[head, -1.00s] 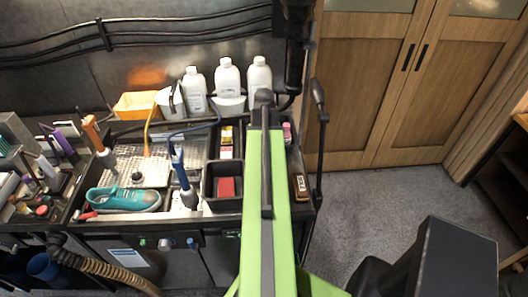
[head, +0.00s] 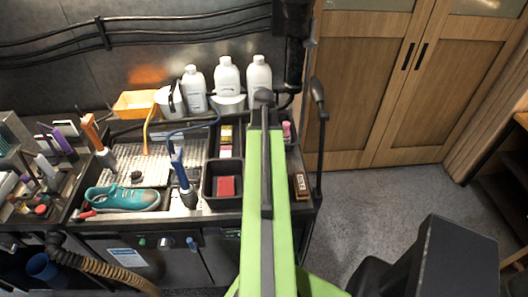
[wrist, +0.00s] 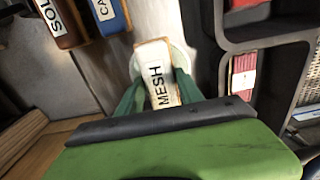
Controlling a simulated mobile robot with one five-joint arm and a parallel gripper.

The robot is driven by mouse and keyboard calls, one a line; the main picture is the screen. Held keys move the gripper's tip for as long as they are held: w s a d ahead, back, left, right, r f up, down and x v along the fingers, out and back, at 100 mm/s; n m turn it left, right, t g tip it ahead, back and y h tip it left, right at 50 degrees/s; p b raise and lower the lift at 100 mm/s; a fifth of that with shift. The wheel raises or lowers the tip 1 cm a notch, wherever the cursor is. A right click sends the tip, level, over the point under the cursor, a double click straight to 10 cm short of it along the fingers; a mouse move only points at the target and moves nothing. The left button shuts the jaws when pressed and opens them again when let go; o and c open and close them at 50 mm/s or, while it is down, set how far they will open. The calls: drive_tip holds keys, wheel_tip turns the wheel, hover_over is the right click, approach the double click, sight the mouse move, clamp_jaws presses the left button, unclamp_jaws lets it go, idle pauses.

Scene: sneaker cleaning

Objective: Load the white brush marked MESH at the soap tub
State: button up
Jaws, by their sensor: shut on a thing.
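The white brush marked MESH (wrist: 153,62) stands out from between the green fingers of my gripper (wrist: 158,80) in the wrist view. My gripper is shut on it, and its label faces the camera. A pale rounded shape shows behind the brush's far end, and I cannot tell whether it is a tub or part of the brush. In the head view my green arm hides the gripper and brush. A white bowl (head: 229,104) stands before the bottles, but I cannot tell whether it is the soap tub.
A brown brush (wrist: 60,25) and a blue brush (wrist: 106,15) lie at the wrist view's upper left. A dark tray holds a red block (wrist: 243,75). A teal sneaker (head: 122,199), an upright blue-handled brush (head: 180,168) and several white bottles (head: 227,78) crowd the bench.

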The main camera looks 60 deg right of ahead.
idle(0.5)
wheel_tip(320, 180, up, 7)
drive_tip(key=p, duration=0.7)
idle(0.3)
